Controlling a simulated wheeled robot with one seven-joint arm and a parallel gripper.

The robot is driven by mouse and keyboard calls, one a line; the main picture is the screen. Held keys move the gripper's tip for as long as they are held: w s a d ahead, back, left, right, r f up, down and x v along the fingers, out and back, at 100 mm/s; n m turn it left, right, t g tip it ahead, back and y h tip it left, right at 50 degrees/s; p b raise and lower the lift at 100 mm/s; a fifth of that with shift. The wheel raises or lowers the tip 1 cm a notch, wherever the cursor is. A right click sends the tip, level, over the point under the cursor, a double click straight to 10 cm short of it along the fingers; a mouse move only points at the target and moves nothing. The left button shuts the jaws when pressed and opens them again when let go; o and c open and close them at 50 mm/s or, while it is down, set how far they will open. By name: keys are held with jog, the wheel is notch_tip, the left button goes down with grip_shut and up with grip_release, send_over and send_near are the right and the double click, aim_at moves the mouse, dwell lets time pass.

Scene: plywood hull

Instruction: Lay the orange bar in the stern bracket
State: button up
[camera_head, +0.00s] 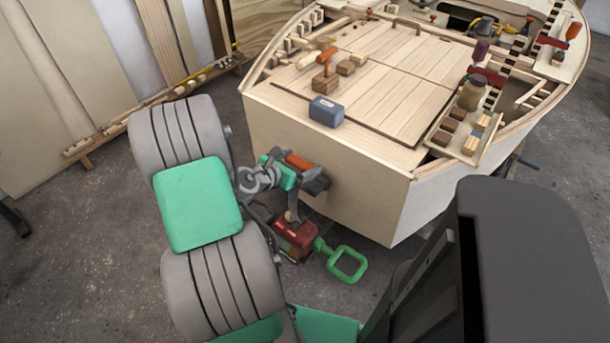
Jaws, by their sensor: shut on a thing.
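The orange bar (299,161) is a short rounded bar at the upper edge of a dark grey bracket (316,184) on the hull's flat plywood stern. My gripper (289,168) reaches in from the left, right at the bar, and is shut on it. The fingertips are small and partly hidden by the gripper body and the bracket. I cannot tell whether the bar rests in the bracket or is held just above it.
Below the bracket, a red object (297,236) has a green loop handle (347,263) beside it. A blue-grey block (326,111) sits on the stern deck edge. Wooden blocks and tools lie on the deck (400,85).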

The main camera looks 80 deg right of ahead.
aim_at(305, 166)
jog(key=d+f, duration=0.2)
jog(key=f, duration=0.1)
jog(key=d+f+b, duration=0.1)
jog(key=f, duration=0.1)
jog(key=shift+s+d+f, duration=0.1)
jog(key=shift+s+d, duration=0.25)
jog(key=shift+f+b, duration=0.45)
jog(key=shift+f, duration=0.9)
jog(key=shift+f, duration=0.2)
jog(key=o, duration=1.3)
